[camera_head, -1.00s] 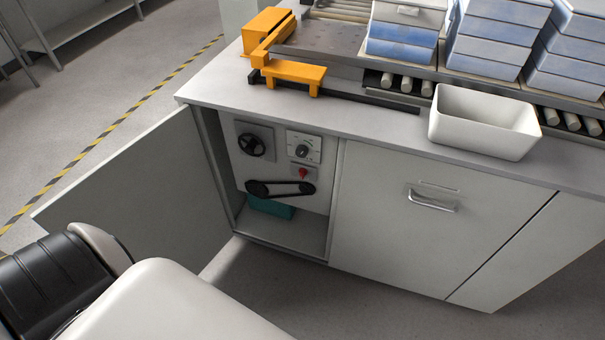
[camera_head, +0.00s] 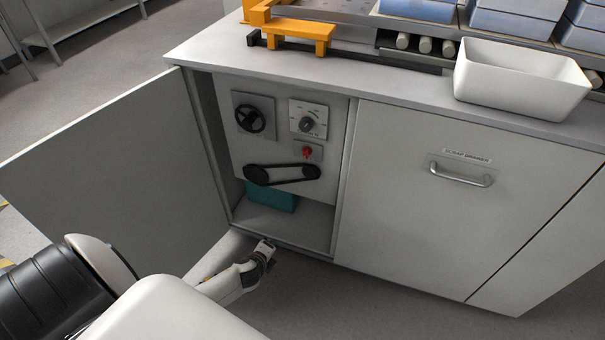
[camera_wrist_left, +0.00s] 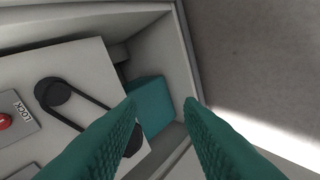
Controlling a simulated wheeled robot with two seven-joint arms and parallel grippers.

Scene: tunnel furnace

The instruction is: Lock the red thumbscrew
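The red thumbscrew (camera_head: 307,153) sits on a small plate inside the open cabinet, below a dial panel (camera_head: 308,118) and above a black belt drive (camera_head: 282,174). In the left wrist view the red thumbscrew (camera_wrist_left: 5,121) is at the left edge, beside a plate marked LOCK. My left gripper (camera_head: 268,246) is low in front of the cabinet, below and left of the thumbscrew and apart from it. In the left wrist view its teal fingers (camera_wrist_left: 163,105) are spread with nothing between them touching. My right gripper does not show.
A black handwheel (camera_head: 250,118) is left of the dial. A teal box (camera_head: 271,196) lies on the cabinet floor. The open door (camera_head: 105,165) stands to the left. A closed scrap drawer (camera_head: 450,215) is to the right. A white bin (camera_head: 520,85) stands on the counter.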

